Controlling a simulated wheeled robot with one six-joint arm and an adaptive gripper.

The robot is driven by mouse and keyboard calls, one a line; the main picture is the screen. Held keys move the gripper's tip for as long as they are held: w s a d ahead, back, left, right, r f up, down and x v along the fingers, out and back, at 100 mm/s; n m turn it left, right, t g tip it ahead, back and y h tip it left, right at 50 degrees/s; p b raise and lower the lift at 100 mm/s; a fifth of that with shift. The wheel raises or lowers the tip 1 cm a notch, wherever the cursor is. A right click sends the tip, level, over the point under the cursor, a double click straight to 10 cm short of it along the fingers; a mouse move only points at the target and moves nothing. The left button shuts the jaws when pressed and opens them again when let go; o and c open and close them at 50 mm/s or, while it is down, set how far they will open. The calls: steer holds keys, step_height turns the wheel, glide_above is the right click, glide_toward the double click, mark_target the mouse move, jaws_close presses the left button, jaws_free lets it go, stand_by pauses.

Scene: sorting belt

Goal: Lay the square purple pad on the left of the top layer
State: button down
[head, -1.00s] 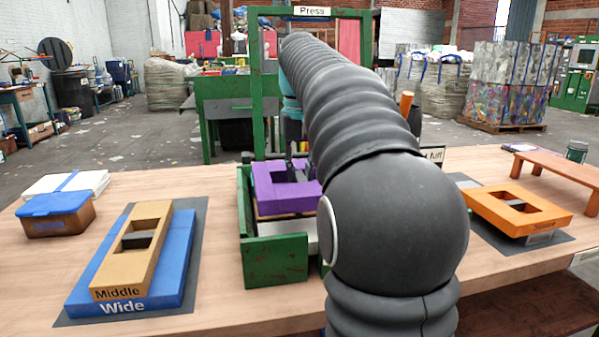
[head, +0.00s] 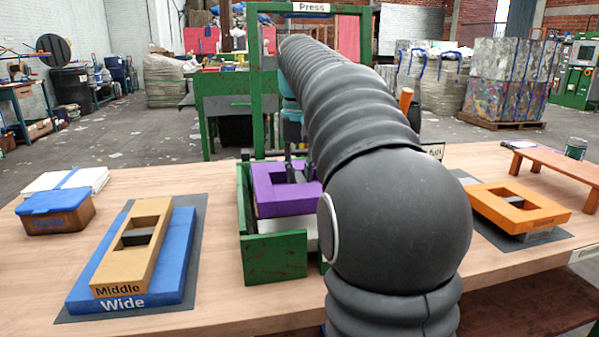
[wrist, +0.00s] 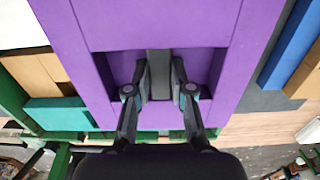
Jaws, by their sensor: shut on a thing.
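The square purple pad (head: 264,201) is in the green press box, at the left of its upper part in the head view. It looks level. I cannot tell whether it rests on the layer beneath. My gripper (wrist: 160,88) is shut on the grey bar (wrist: 159,62) in the pad's opening. The pad (wrist: 150,22) fills most of the wrist view. Tan (wrist: 32,75) and teal (wrist: 58,114) pieces show beside it there. My arm hides the right part of the box (head: 275,262) in the head view.
A tan Middle pad (head: 112,272) lies on a blue Wide pad (head: 178,265) on a dark mat at left. A brown box with blue lid (head: 52,203) stands behind. An orange pad (head: 480,205) and an orange bench (head: 560,168) are at right. Bare table lies before the mat.

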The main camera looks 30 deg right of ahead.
steer(key=shift+f+b, duration=1.15)
steer(key=shift+f, duration=0.85)
steer(key=shift+f, duration=0.1)
steer(key=shift+f+b, duration=0.4)
steer(key=shift+f, duration=0.15)
steer(key=c, duration=0.9)
jaws_free()
steer(key=shift+c, duration=0.2)
steer(key=shift+r, duration=3.7)
